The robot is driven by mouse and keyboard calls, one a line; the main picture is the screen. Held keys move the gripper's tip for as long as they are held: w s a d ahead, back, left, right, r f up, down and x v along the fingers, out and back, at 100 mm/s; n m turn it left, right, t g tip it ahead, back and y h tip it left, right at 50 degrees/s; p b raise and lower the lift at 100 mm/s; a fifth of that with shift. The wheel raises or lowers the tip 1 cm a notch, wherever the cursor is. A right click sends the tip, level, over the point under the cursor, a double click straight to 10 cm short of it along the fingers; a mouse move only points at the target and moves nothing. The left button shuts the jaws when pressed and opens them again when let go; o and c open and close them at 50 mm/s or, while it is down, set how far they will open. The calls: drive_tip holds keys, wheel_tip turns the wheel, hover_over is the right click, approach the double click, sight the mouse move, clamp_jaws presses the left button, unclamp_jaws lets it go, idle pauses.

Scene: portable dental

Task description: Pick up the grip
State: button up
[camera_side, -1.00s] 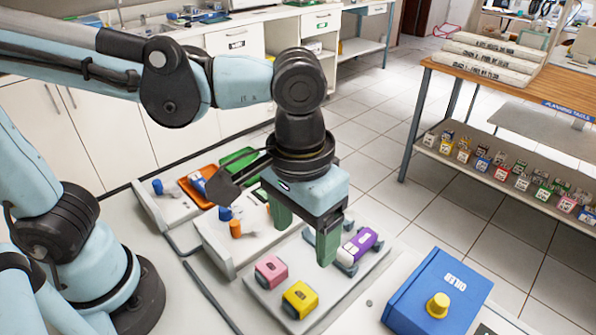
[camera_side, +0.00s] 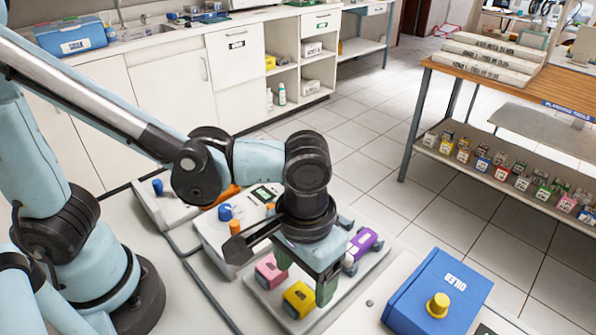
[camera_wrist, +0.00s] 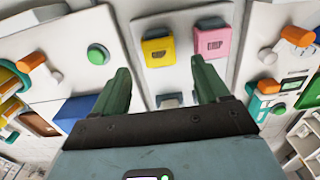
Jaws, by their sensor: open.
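A yellow block (camera_side: 298,299) and a pink block (camera_side: 269,272) sit on a pale tray (camera_side: 262,299). In the wrist view, the yellow block (camera_wrist: 158,47) and pink block (camera_wrist: 211,40) each carry a small dark label, too small to read surely. Which one is the grip I cannot tell. My gripper (camera_side: 304,275) points down over the tray with its green fingers apart, just behind the yellow block in the side view. In the wrist view, both blocks lie beyond the fingertips of my gripper (camera_wrist: 159,72), and nothing shows held between them.
A purple and white piece (camera_side: 361,244) lies at the tray's right side. A blue box (camera_side: 437,290) with a yellow knob stands to the right. A panel with blue and orange knobs (camera_side: 227,212) stands behind left.

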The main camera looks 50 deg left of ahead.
sight(303, 292)
drive_tip(key=shift+f, duration=2.1)
drive_tip(key=c, duration=1.1)
